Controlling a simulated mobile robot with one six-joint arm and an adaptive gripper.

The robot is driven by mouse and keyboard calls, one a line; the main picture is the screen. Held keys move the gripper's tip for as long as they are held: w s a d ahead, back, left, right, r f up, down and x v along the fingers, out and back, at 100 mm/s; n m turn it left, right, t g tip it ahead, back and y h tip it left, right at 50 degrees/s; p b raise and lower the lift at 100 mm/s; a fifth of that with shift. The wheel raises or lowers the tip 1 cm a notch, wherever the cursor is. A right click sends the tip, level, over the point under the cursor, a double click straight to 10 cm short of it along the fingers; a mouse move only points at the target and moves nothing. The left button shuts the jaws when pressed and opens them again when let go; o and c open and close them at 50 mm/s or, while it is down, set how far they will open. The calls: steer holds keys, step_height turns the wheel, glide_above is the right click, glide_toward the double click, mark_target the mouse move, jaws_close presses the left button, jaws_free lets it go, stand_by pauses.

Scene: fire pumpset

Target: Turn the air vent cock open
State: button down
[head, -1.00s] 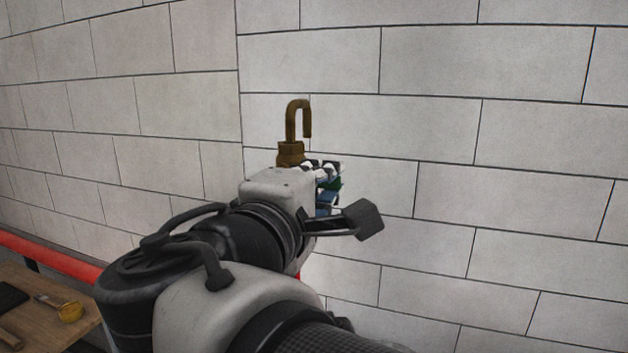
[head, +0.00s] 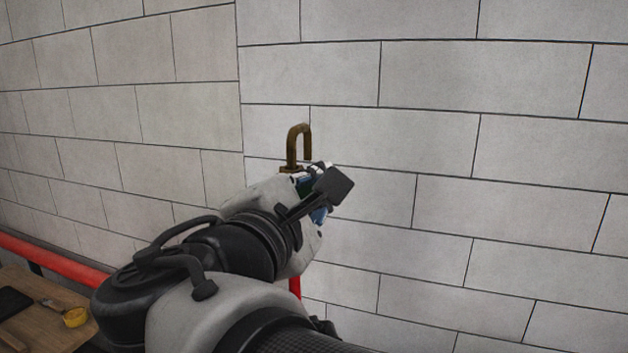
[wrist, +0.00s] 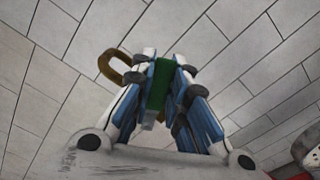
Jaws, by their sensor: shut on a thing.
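The air vent cock's brass gooseneck outlet (head: 292,148) stands upright in front of the wall, with its bend at the top and its open end pointing down. It also shows in the wrist view (wrist: 111,68), behind the fingers on the left. The cock's green handle (wrist: 158,86) lies between the blue and white fingers of my gripper (wrist: 163,76). The gripper is shut on this handle. In the head view my gripper (head: 316,190) is just below and right of the gooseneck, and it mostly hides the cock's body and handle.
A pale block wall (head: 450,150) fills the background. A red pipe (head: 55,258) runs along the lower left. Space right of my gripper looks clear.

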steer(key=n+p, duration=0.1)
steer(key=a+r+n+p, duration=0.1)
steer(key=r+n+p, duration=0.1)
steer(key=shift+w+a+r+n+p, duration=0.15)
steer(key=shift+w+a+n+p, duration=0.1)
steer(key=shift+n+p, duration=0.15)
steer(key=n+p, duration=0.1)
steer(key=a+r+n+p, duration=0.1)
steer(key=p, duration=0.1)
steer(key=n+p, duration=0.1)
steer(key=shift+w+a+r+n, duration=0.15)
steer(key=shift+w+a+n, duration=0.1)
steer(key=shift+w+n, duration=0.05)
steer(key=shift+w+a+n+p, duration=0.25)
steer(key=shift+a+n+p, duration=0.45)
steer(key=shift+n+p, duration=0.75)
steer(key=shift+w+a+n+p, duration=0.25)
steer(key=shift+a+n+p, duration=0.45)
steer(key=shift+n+p, duration=0.75)
steer(key=shift+m+p, duration=0.3)
steer(key=c, duration=1.6)
jaws_free()
steer(key=shift+o, duration=0.3)
